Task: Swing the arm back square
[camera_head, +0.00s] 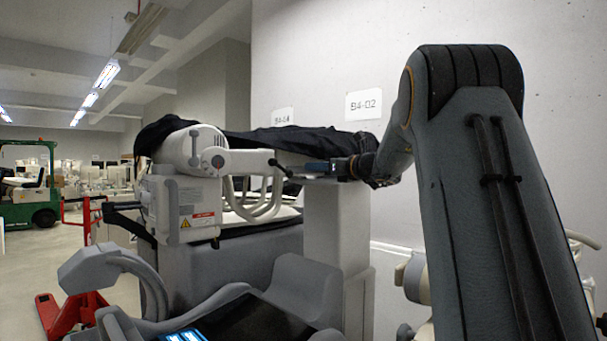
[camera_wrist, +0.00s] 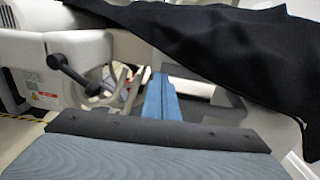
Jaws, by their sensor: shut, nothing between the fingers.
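A white machine arm (camera_head: 243,161) reaches right from a round white joint (camera_head: 195,148) on the covered cart. A black lever with a round knob (camera_head: 276,163) sits at its end; in the wrist view the black lever (camera_wrist: 75,72) shows at the left, beside the white housing (camera_wrist: 82,48). My gripper (camera_head: 308,168) comes in from the right, level with the lever. In the wrist view my gripper's blue fingers (camera_wrist: 160,88) are together and empty, to the right of the lever. A gap shows between them and the lever in that view.
A black cloth (camera_head: 250,139) drapes over the cart top and hangs close to my gripper on the right in the wrist view (camera_wrist: 235,55). A grey wall stands behind. A red pallet jack (camera_head: 72,312) and a green forklift (camera_head: 38,185) stand left, with open floor between.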

